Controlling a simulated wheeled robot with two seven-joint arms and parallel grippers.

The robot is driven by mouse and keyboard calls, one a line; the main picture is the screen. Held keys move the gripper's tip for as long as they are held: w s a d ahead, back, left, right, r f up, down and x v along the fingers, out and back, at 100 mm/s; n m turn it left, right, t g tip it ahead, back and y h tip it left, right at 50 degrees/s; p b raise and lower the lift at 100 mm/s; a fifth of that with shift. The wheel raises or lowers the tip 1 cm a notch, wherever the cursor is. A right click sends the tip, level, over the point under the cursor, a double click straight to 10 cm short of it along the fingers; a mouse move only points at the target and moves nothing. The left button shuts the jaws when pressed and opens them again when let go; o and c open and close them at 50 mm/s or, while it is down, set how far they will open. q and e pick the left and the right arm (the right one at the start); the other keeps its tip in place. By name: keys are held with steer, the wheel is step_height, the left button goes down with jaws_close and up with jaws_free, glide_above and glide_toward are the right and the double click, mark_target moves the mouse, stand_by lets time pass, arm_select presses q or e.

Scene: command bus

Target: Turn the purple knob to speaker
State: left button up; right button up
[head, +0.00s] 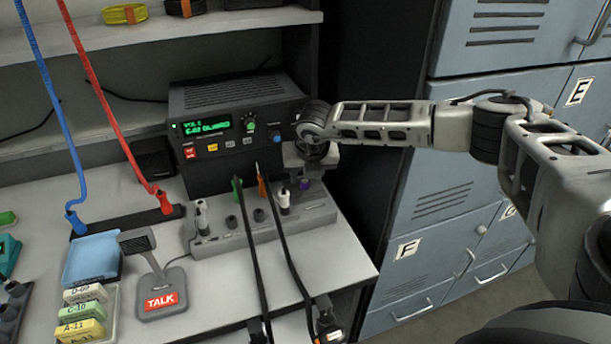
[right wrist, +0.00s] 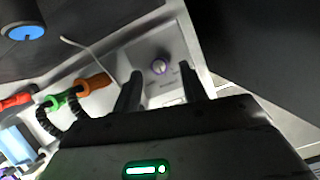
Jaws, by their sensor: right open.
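The purple knob (head: 305,184) is at the right end of the grey panel (head: 318,215) below the radio, partly hidden under my right gripper (head: 308,160) in the head view. In the right wrist view the purple knob (right wrist: 159,67) shows with a pale mark on its face. The open fingers of my right gripper (right wrist: 160,76) appear on either side of it, with visible gaps. I cannot tell whether they reach down to its height. Small lettering beside the knob is too blurred to read. My left gripper is not in view.
The black radio (head: 235,118) with a green display stands behind the panel. Green, orange and white plugs (head: 284,200) sit left of the knob, with black cables hanging forward. A TALK microphone (head: 158,285) stands at front left. Blue lockers (head: 440,200) are at right.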

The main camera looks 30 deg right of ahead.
mark_target(305, 185)
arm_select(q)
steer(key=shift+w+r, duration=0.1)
arm_select(e)
steer(key=shift+x, duration=1.2)
jaws_close()
